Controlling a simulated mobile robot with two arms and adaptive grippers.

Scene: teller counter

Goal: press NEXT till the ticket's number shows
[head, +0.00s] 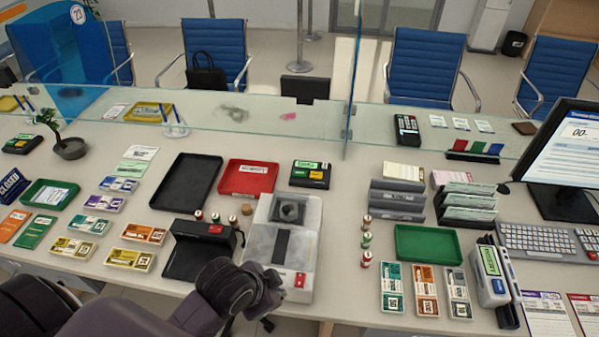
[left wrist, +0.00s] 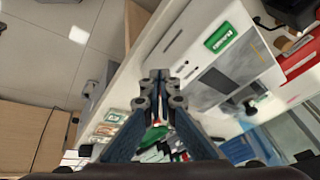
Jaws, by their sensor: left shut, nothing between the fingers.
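The monitor (head: 570,150) at the right shows large characters that look like "00-", partly cut off by the frame. A small round sign (head: 78,14) behind the glass at the top left seems to read 23. I cannot tell which item is the NEXT button or the ticket. A small black device with a green screen (head: 310,175) stands behind the grey machine. My left gripper (head: 268,302) is shut and empty at the counter's front edge, beside the grey machine (head: 310,245). Its closed fingers (left wrist: 160,78) show in the left wrist view. My right gripper is not in view.
A red tray (head: 248,165), a black tray (head: 160,195) and a green tray (head: 400,255) lie on the counter. Stamps (head: 366,240) stand right of the machine. A glass screen (head: 352,95) rises behind. A keyboard (head: 535,237) lies at the right.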

